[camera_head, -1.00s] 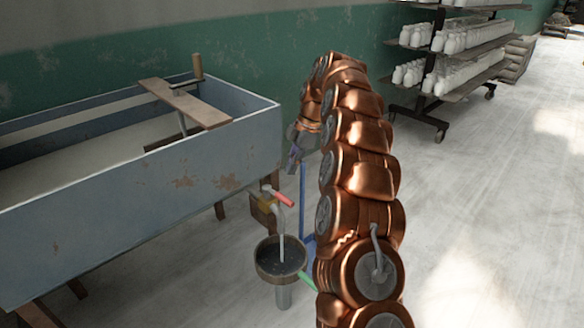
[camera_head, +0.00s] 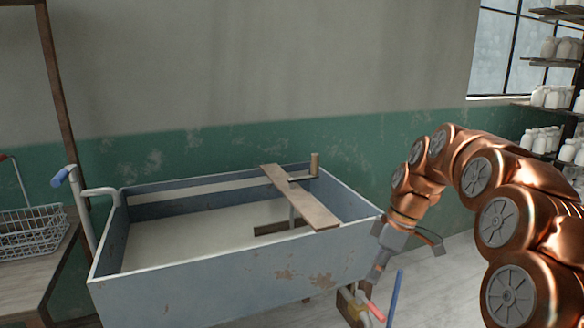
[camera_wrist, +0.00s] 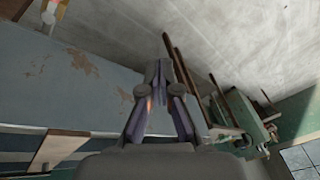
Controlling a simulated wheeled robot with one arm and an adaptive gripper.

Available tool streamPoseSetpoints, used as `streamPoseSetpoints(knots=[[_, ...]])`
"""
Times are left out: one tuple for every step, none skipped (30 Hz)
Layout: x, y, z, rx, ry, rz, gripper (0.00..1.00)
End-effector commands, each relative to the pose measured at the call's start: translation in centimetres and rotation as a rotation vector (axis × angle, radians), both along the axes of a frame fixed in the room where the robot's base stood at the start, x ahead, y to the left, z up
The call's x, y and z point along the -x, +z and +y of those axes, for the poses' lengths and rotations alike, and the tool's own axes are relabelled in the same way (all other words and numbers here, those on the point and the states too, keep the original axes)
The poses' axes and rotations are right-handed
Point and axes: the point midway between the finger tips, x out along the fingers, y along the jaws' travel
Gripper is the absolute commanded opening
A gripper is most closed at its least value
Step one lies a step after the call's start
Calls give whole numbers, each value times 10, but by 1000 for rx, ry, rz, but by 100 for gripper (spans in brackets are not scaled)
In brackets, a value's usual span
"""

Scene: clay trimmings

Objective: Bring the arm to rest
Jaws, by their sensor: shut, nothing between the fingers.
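My copper-coloured arm (camera_head: 500,215) arches in from the right in the head view and bends down at its end. My gripper (camera_head: 376,274) hangs at the front right corner of the blue-grey tank (camera_head: 230,285), pointing down. In the wrist view my gripper (camera_wrist: 160,68) has its fingers drawn together at the tips, with nothing between them. The tank wall (camera_wrist: 85,85) fills the left of that view. I cannot tell how far the fingers are from the tank.
A board (camera_head: 300,196) lies across the tank, which holds pale liquid. A wire basket (camera_head: 30,235) sits at left. Shelves of white bottles (camera_head: 553,97) stand at right. Some floor at right is clear.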

Motion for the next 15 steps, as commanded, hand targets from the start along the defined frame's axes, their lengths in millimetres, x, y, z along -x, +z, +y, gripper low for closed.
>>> streamPoseSetpoints(knots=[[13,17,5,13,-28,14,0],[21,22,8,21,-48,24,0],[31,29,11,32,-76,35,0],[39,34,13,41,-98,44,0],[47,37,15,50,-120,57,0],[58,43,18,61,-148,69,0],[65,48,19,71,-171,74,0],[73,51,21,80,-194,82,0],[84,55,23,95,-224,95,0],[91,60,24,105,-248,100,0],[99,64,25,115,-273,106,0],[111,67,26,129,-304,119,0],[119,70,27,139,-329,129,0],[127,73,27,150,-355,134,0],[138,78,28,165,-388,142,0]])
